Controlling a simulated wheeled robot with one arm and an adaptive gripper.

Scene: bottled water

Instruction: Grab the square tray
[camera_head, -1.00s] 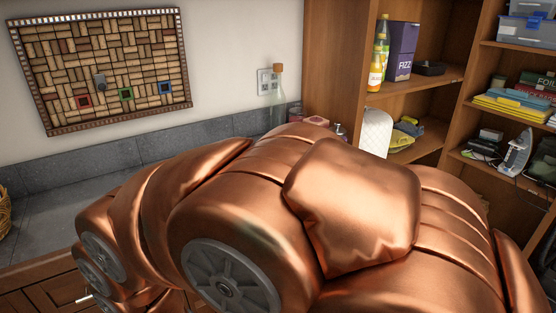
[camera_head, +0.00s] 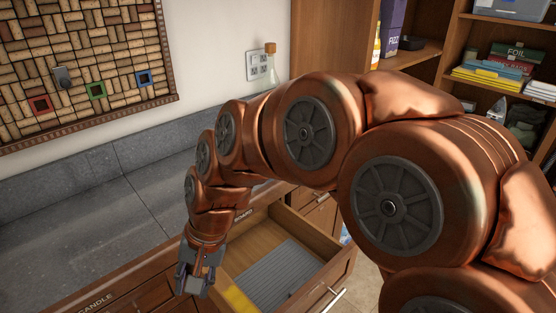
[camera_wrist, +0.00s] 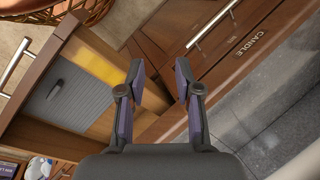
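A flat grey ribbed square piece (camera_head: 278,275) lies in an open wooden drawer (camera_head: 318,236); it may be the square tray, but I cannot tell for sure. It also shows in the wrist view (camera_wrist: 75,98). A yellow item (camera_head: 237,299) lies beside it in the drawer, also in the wrist view (camera_wrist: 98,64). My gripper (camera_head: 192,290) hangs left of the open drawer, in front of the cabinet. In the wrist view my gripper (camera_wrist: 160,78) has its two fingers apart with nothing between them. The drawer is to the left of the fingers there.
A closed drawer labelled CANDLE (camera_wrist: 222,40) is next to the open one. The grey stone counter (camera_head: 95,225) is clear. A corked bottle (camera_head: 270,70) stands at the back wall, and shelves (camera_head: 425,55) stand at the right.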

